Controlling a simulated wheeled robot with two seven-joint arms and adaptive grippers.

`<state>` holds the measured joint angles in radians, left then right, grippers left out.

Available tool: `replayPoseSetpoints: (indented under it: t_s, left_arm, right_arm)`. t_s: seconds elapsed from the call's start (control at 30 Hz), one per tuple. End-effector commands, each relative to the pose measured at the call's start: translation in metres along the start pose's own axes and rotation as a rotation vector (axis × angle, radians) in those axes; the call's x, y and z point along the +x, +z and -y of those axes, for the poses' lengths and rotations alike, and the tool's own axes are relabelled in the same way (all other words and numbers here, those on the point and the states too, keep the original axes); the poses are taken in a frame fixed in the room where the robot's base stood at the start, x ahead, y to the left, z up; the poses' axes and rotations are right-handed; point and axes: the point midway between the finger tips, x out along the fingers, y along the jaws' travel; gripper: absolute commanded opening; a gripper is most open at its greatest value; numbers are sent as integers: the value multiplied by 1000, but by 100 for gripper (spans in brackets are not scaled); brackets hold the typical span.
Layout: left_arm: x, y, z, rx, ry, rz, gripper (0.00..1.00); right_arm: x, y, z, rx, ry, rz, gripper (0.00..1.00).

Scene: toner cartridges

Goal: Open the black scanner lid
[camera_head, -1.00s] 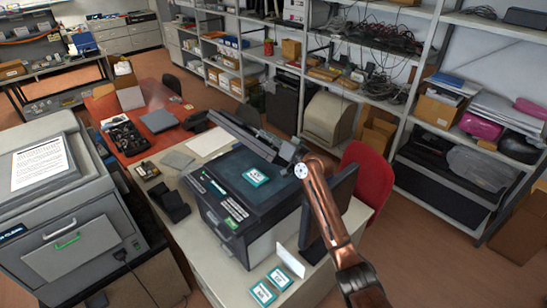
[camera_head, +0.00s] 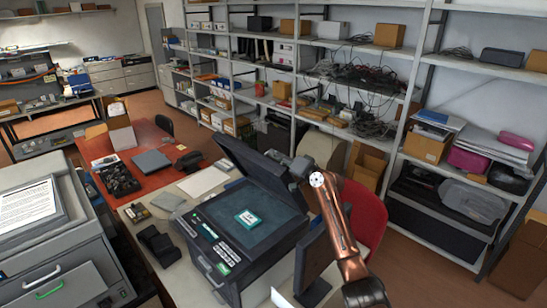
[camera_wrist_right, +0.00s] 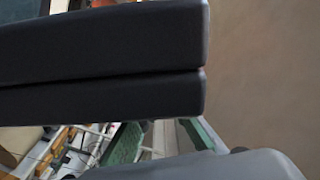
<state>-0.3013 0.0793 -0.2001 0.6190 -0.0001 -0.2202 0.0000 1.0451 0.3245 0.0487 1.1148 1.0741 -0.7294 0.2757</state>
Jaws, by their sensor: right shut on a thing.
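The black scanner lid (camera_head: 262,174) stands raised and tilted back over the far side of the scanner (camera_head: 212,260). Its dark underside faces the glass, and the glass bed is exposed. A teal and white box (camera_head: 248,218) lies on the glass. My right gripper (camera_head: 303,170) is shut on the lid at its right upper side; its fingers are mostly hidden in the head view. In the right wrist view, a dark slab (camera_wrist_right: 100,45) fills the upper left, close to the camera. My left gripper is not in view.
A monitor (camera_head: 312,262) stands right of the scanner, close below my right arm. A red chair (camera_head: 362,215) is behind it. A large grey machine (camera_head: 55,235) stands at left. Loaded shelves (camera_head: 430,60) line the back wall.

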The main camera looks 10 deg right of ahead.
Motion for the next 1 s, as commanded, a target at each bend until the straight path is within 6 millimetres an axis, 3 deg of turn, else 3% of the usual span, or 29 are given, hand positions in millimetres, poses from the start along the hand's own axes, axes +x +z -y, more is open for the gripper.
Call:
replayPoseSetpoints:
  t_s: [0.1,0.13,0.37,0.77,1.0]
  left_arm:
    - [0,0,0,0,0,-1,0]
    - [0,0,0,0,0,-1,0]
    - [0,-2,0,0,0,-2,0]
    - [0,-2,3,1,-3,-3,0]
    - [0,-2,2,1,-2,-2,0]
  right_arm:
    - [0,-2,2,-2,-3,-5,0]
    - [0,-2,2,-2,-3,-5,9]
    - [1,0,1,-2,-2,-2,25]
    - [-5,1,0,-1,0,0,26]
    - [-41,0,-2,-3,0,-3,26]
